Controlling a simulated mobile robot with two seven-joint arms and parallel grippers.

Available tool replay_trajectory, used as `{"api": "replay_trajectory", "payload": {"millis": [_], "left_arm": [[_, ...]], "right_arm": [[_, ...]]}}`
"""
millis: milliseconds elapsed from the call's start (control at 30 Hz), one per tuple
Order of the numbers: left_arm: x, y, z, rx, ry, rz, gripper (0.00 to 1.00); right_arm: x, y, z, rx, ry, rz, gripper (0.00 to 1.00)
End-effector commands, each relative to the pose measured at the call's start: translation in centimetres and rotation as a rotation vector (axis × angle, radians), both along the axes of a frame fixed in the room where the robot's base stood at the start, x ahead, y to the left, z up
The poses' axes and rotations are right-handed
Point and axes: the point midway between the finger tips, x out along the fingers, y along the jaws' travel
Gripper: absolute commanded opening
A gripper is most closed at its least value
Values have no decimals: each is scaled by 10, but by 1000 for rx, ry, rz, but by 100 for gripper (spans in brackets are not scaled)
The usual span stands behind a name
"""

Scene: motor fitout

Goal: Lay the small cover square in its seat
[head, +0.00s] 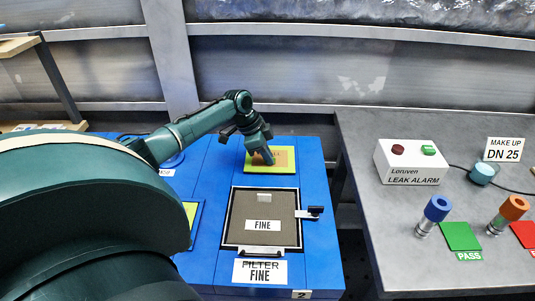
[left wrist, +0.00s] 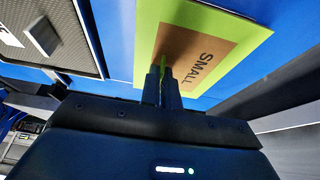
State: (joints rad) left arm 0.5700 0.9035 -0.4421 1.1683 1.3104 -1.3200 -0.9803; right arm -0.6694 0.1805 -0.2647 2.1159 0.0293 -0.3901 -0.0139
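The small cover (head: 284,167) is a flat yellow-green plate with a brown patch; it lies at the far part of the blue table in the head view. In the left wrist view the plate (left wrist: 225,27) shows its brown patch lettered "SMALL". My left gripper (head: 268,162) points down over it; the fingers (left wrist: 162,82) are close together with a thin green piece between them, apparently a grip of the cover. Whether the plate is clear of the surface below cannot be told. My right gripper is not in view.
A framed filter panel (head: 240,215) marked "FINE" lies nearer on the blue table (head: 312,190), with a latch (head: 312,212) at its right. A yellow-green framed area (head: 191,212) is partly hidden by my arm. A grey bench (head: 395,240) with a leak alarm box (head: 411,162) stands right.

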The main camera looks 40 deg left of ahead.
Motion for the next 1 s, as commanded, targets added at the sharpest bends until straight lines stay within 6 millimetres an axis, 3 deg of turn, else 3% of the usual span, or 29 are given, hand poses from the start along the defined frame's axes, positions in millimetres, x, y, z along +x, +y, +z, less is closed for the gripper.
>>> {"api": "replay_trajectory", "payload": {"millis": [900, 1000], "left_arm": [[0, 0, -5, 0, 1, 0, 0], [0, 0, -5, 0, 1, 0, 10]], "right_arm": [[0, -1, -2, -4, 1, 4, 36], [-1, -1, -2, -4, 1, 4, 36]]}}
